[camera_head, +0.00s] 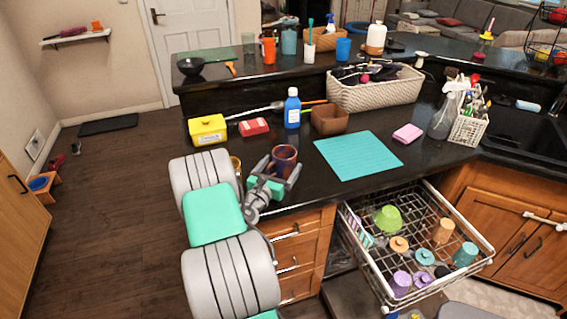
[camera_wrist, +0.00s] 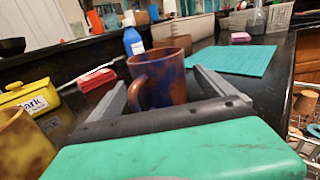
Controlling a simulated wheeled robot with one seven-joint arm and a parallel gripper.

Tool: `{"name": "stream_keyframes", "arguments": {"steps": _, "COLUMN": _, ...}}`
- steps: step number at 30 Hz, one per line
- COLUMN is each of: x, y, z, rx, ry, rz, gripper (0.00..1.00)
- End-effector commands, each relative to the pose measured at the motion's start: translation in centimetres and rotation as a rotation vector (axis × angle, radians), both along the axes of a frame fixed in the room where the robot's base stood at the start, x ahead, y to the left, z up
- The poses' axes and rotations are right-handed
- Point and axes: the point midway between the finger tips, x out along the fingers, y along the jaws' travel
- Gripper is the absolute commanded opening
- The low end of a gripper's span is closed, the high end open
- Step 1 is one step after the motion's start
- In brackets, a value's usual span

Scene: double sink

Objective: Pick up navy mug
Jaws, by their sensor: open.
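The navy mug (camera_head: 285,157), dark blue with brownish mottling, stands upright near the counter's left edge. In the wrist view the mug (camera_wrist: 172,79) is straight ahead, with its handle on the near left side facing me. My gripper (camera_head: 277,172) is open at counter height. In the wrist view its two fingers (camera_wrist: 157,82) point forward, one on each side of the mug, with visible gaps. I cannot tell how deep the mug sits between them. The mug's lower part is partly hidden by the gripper in both views.
A yellow-brown mug (camera_wrist: 22,145) stands close on my gripper's left. A yellow box (camera_head: 208,131), a red box (camera_head: 254,127), a blue bottle (camera_head: 292,110) and a brown container (camera_head: 329,119) stand behind. A teal mat (camera_head: 357,156) lies right. The dish rack (camera_head: 470,232) is pulled out below.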

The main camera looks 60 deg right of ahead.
Motion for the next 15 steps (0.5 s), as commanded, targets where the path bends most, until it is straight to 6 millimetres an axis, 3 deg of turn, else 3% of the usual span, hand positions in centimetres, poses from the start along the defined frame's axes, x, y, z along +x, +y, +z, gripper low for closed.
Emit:
{"name": "stream_keyframes", "arguments": {"steps": 3, "x": -0.06, "y": -1.4, "z": 0.03, "rx": 0.001, "ry": -0.001, "rz": -0.001, "gripper": 0.93}}
{"name": "stream_keyframes", "arguments": {"steps": 10, "x": 0.05, "y": -1.54, "z": -0.07, "rx": 0.001, "ry": -0.002, "rz": 0.001, "gripper": 0.93}}
{"name": "stream_keyframes", "arguments": {"steps": 15, "x": 0.04, "y": -1.51, "z": -0.08, "rx": 0.001, "ry": -0.002, "rz": 0.0, "gripper": 0.79}}
